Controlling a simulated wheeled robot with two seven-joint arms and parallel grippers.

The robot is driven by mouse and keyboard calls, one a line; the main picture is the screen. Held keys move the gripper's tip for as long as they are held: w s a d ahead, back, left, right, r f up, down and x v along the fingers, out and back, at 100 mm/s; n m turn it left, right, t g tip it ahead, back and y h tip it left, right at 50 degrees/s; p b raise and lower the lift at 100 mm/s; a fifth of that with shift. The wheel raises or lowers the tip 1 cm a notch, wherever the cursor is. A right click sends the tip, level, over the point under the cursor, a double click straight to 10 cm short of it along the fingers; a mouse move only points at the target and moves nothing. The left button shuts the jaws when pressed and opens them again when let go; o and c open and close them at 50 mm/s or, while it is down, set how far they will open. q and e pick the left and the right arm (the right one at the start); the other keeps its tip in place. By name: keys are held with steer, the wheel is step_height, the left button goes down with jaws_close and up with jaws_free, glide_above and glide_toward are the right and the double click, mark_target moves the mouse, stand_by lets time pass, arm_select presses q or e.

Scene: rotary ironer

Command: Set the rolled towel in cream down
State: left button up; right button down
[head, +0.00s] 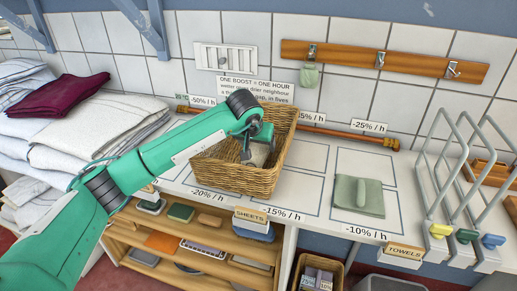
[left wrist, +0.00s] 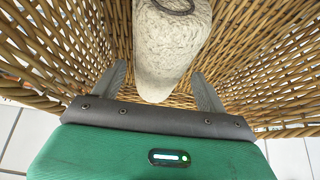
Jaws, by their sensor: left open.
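The cream rolled towel (head: 259,154) is inside the wicker basket (head: 234,177) on the white counter. In the left wrist view the towel (left wrist: 165,52) is a pale, speckled roll with a dark band near the top of the picture. My left gripper (head: 247,153) reaches down into the basket. In the left wrist view its two fingers (left wrist: 160,78) stand apart on either side of the towel's near end, with gaps showing. The towel's underside is hidden, so its contact with the basket floor cannot be seen. My right gripper is not in view.
Folded linens (head: 85,130) are stacked left of my arm. A green folded cloth (head: 360,195) lies in a marked rectangle right of the basket. Wire racks (head: 460,180) stand at the far right. Bare counter (head: 310,190) lies between basket and cloth.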

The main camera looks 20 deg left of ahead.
arm_select(q)
steer(key=v, duration=0.8)
steer(key=shift+s+r, duration=0.25)
steer(key=shift+r, duration=0.1)
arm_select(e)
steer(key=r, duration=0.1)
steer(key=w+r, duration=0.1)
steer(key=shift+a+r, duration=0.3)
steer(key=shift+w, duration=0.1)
